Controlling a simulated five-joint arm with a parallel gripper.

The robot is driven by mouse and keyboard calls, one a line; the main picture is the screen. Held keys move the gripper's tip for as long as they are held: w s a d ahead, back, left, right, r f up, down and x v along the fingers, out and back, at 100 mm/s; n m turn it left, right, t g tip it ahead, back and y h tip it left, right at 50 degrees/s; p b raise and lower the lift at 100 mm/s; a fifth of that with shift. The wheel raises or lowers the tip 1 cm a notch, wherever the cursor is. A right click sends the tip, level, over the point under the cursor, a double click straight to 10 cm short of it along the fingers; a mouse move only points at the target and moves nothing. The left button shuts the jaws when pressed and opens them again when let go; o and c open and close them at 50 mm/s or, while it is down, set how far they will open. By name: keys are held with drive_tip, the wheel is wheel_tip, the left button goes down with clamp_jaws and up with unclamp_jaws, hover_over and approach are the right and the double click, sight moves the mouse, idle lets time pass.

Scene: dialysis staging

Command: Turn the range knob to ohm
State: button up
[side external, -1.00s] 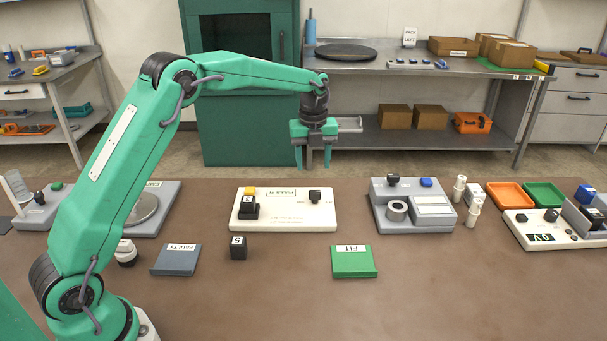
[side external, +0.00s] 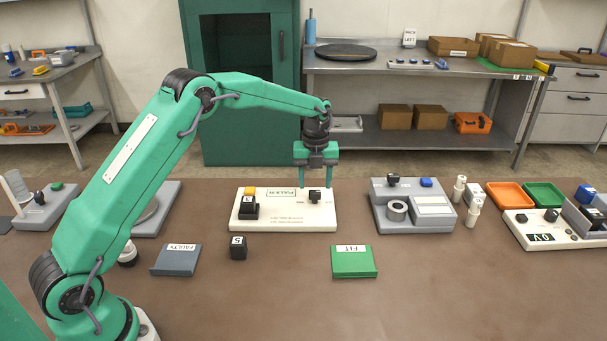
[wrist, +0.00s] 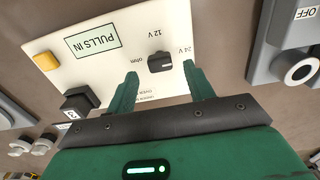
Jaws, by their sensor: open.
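The range knob is a small black knob (side external: 314,196) on the right part of a white panel (side external: 285,222). In the wrist view the knob (wrist: 161,62) has the printed words "ohm", "12 V" and "24 V" around it. Which mark it points to is unclear. My gripper (side external: 318,184) points down just above the knob, its fingers open. In the wrist view my gripper (wrist: 160,73) has one finger on each side of the knob, with gaps showing; I cannot tell whether the tips are level with it.
The panel also carries a yellow button (side external: 249,190), a black block (side external: 248,210) and a "PULLS IN" display (wrist: 93,40). A grey device (side external: 411,212) stands to the right. A loose black cube (side external: 238,248), a grey plate (side external: 175,260) and a green plate (side external: 354,262) lie in front.

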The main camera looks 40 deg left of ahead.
sight(315, 192)
drive_tip(key=shift+f, duration=1.6)
drive_tip(key=shift+c, duration=0.2)
drive_tip(key=c, duration=0.9)
